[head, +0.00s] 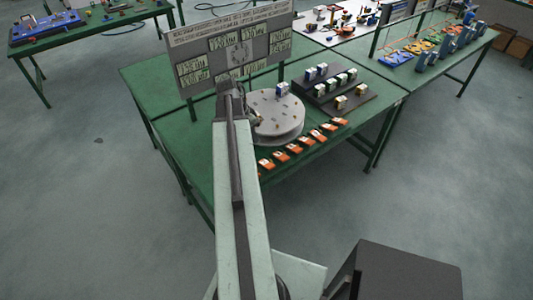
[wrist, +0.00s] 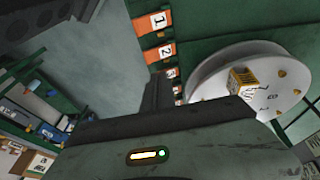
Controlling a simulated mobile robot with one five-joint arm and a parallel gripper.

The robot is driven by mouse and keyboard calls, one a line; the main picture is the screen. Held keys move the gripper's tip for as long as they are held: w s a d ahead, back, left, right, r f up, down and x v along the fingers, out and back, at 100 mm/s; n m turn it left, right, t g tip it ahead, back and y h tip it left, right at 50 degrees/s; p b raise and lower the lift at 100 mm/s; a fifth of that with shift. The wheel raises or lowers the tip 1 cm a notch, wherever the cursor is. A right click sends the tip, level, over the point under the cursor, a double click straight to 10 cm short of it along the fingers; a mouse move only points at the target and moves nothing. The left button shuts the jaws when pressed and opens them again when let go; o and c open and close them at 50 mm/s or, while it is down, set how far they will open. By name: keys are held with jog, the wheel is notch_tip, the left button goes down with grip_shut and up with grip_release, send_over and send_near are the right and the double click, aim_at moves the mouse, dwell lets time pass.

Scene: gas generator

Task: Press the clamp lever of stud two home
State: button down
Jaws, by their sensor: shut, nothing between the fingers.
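A round pale disc (head: 277,127) with several small brass studs stands on the green table; it also shows tilted in the wrist view (wrist: 215,78). One blue and white block (head: 282,89) stands near its far edge. In the wrist view a yellow and white block (wrist: 242,80) stands on the disc; I cannot tell if it is the same one. Stud two and its clamp lever cannot be told apart at this size. My gripper (wrist: 158,93) is shut and empty, pointing past the disc's side. In the head view my arm's end is at the disc's left edge, partly hiding it.
Orange numbered tags (head: 293,148) line the table's front edge. A dark stepped rack (head: 335,93) with several blocks stands right of the disc. A large upright board (head: 235,50) stands behind. The bare green table (head: 215,165) is clear at front left.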

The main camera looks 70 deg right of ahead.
aim_at(269, 165)
jog(key=shift+s+d+r, duration=0.1)
jog(key=shift+s+d, duration=0.2)
jog(key=shift+s, duration=0.2)
jog(key=b+x, duration=0.4)
jog(key=a+b+x, duration=0.1)
jog(key=b+x, duration=0.8)
jog(key=shift+s+a+f, duration=0.1)
jog(key=shift+f, duration=0.35)
jog(key=shift+s, duration=0.1)
jog(key=shift+b, duration=0.3)
